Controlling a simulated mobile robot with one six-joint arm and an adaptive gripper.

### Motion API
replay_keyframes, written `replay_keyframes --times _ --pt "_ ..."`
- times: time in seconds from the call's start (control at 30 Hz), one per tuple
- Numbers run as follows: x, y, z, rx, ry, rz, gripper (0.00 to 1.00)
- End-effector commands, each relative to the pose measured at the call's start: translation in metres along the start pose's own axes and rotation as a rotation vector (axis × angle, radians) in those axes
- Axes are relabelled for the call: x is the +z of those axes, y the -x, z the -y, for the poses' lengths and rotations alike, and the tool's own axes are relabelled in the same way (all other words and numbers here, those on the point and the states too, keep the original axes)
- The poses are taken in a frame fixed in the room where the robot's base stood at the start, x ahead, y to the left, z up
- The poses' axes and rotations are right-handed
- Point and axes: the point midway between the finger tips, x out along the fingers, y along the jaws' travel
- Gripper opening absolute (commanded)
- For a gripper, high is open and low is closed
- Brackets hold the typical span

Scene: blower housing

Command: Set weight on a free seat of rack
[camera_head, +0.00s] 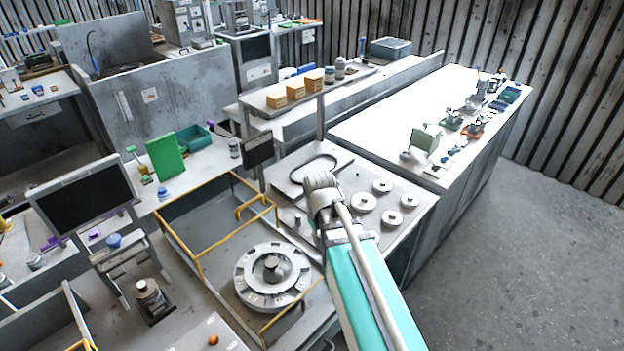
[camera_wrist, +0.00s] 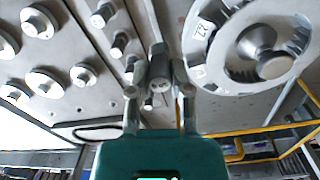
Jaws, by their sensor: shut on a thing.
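My gripper (camera_wrist: 159,92) is shut on a small grey metal cylinder, which I take to be the weight (camera_wrist: 157,76). It sits between the two fingers in the wrist view, over a grey plate top (camera_wrist: 62,115). A row of similar short grey cylinders (camera_wrist: 120,43) stands just left of it on the plate. Further left are several round discs with knobs (camera_wrist: 83,75). In the head view, the discs (camera_head: 363,201) lie right of my wrist, which hides the fingers and the weight. I cannot tell which of these parts is the rack or which seats are free.
A ring-shaped dial with a central knob (camera_head: 272,275) lies left of my arm; it also shows in the wrist view (camera_wrist: 262,50). Yellow rails (camera_head: 258,207) border the recessed area. A white bench (camera_head: 400,110) with small parts stands behind. Floor is open at right.

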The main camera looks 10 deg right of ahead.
Motion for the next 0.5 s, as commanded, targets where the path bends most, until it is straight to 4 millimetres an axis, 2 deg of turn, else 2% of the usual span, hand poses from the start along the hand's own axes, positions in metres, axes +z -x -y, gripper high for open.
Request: replay_keyframes --times 0.03,0.5 --pt "-0.011 0.009 -0.004 0.000 -0.002 0.000 0.00" --pt "-0.115 0.070 -0.045 0.000 -0.030 0.002 0.00"
